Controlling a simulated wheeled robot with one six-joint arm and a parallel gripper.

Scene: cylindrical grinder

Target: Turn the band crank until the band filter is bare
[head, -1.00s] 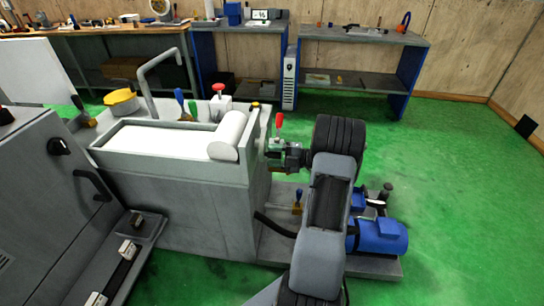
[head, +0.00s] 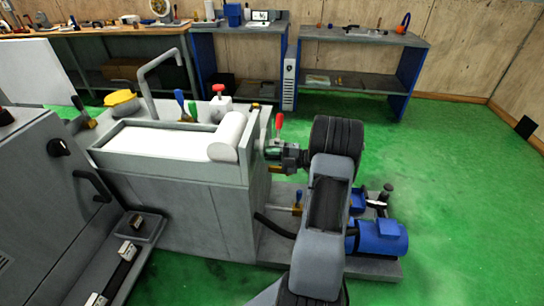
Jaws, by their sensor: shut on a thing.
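The band filter is a grey open-topped tank (head: 175,170) in the middle of the head view. A white band (head: 155,138) lies flat across its top, and a white roll (head: 229,132) sits at its right end. The crank with a red knob (head: 279,122) is at the tank's right side, beside the roll. My gripper (head: 277,152) reaches in from the right and is shut on the crank there. The arm hides part of the gripper, and the exact contact is small in the picture.
A bent grey pipe (head: 146,82) rises behind the tank, near a yellow lid (head: 121,103) and brushes. A blue motor (head: 381,237) stands low at right. A grey cabinet (head: 62,205) is at left. Green floor is free at far right.

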